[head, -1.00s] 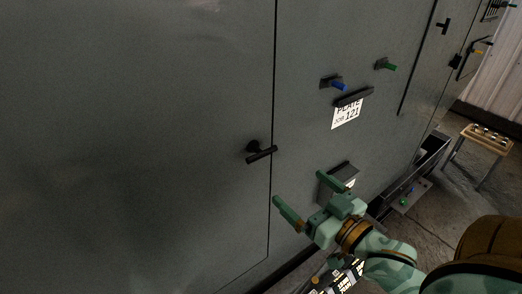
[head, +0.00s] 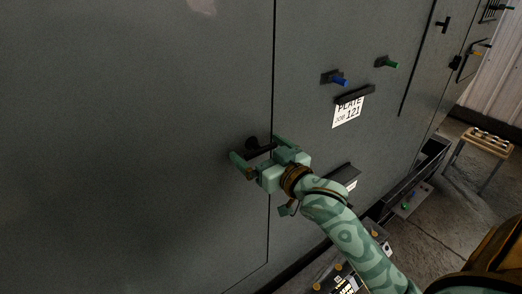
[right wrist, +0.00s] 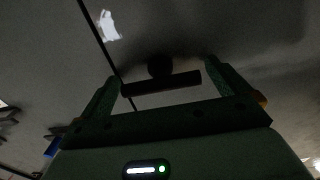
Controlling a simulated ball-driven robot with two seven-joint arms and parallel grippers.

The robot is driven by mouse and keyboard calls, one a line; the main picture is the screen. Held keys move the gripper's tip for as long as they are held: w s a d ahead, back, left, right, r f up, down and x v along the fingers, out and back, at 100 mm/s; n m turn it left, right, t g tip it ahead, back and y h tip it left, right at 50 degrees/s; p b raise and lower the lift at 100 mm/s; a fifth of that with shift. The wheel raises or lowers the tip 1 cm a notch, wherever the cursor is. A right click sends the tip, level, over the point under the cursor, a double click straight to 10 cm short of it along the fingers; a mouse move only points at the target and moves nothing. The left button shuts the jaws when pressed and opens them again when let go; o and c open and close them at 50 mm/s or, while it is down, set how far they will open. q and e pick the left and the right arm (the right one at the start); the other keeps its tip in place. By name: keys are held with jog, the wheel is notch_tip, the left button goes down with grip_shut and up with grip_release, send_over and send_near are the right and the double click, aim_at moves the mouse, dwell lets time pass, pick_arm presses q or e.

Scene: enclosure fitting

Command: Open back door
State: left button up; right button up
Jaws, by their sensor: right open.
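The back door is a large dark grey panel (head: 120,140) filling the left of the head view, with its seam edge just right of the handle. The black T-shaped door handle (head: 252,146) sits near that edge. In the right wrist view the handle's bar (right wrist: 162,84) lies crosswise between the fingertips. My right gripper (head: 258,148) is open, one finger at each end of the bar. I cannot tell whether the fingers touch it. The door looks flush with the neighbouring panel. My left gripper is not in view.
To the right are a blue knob (head: 338,81), a green knob (head: 391,64) and a white job card (head: 348,110) on the panel. A black tray (head: 412,180) juts out low down. A small wooden-topped stool (head: 486,138) stands on the floor at the far right.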

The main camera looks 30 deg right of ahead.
jog(key=c, duration=0.7)
jog(key=shift+r+m+p, duration=0.15)
jog(key=shift+m+p, duration=0.25)
jog(key=shift+p, duration=0.45)
jog(key=m+p, duration=0.5)
jog(key=p, duration=0.4)
jog(key=shift+m, duration=0.4)
jog(key=shift+m+p, duration=1.1)
jog(key=shift+p, duration=0.35)
jog(key=shift+f, duration=0.2)
jog(key=o, duration=0.7)
jog(key=shift+s, duration=0.15)
